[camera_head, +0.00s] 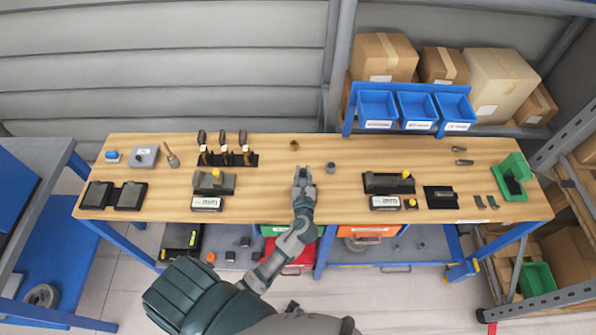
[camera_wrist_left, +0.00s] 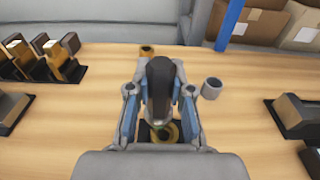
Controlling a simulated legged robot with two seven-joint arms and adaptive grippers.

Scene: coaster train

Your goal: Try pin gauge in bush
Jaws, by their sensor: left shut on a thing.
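My left gripper (camera_head: 304,170) is over the middle of the bench. In the left wrist view its fingers (camera_wrist_left: 160,105) are shut on a dark, rounded-handle piece, seemingly the pin gauge (camera_wrist_left: 160,75). A brass ring (camera_wrist_left: 164,132) with a dark surround shows below the handle between the fingers; I cannot tell whether it is part of the gauge or a bush under it. A brass bush-like ring (camera_head: 294,145) stands behind the gripper, and also shows in the wrist view (camera_wrist_left: 147,52). A grey round bush-like piece (camera_head: 331,167) stands to the right (camera_wrist_left: 211,88). My right gripper is not in view.
A black rack (camera_head: 245,160) with dark-handled brass pieces stands left of the gripper. Black fixtures with displays stand at left (camera_head: 207,203) and right (camera_head: 385,202). Blue bins (camera_head: 415,108) line the back right. Bare wood (camera_head: 345,190) lies right of the gripper.

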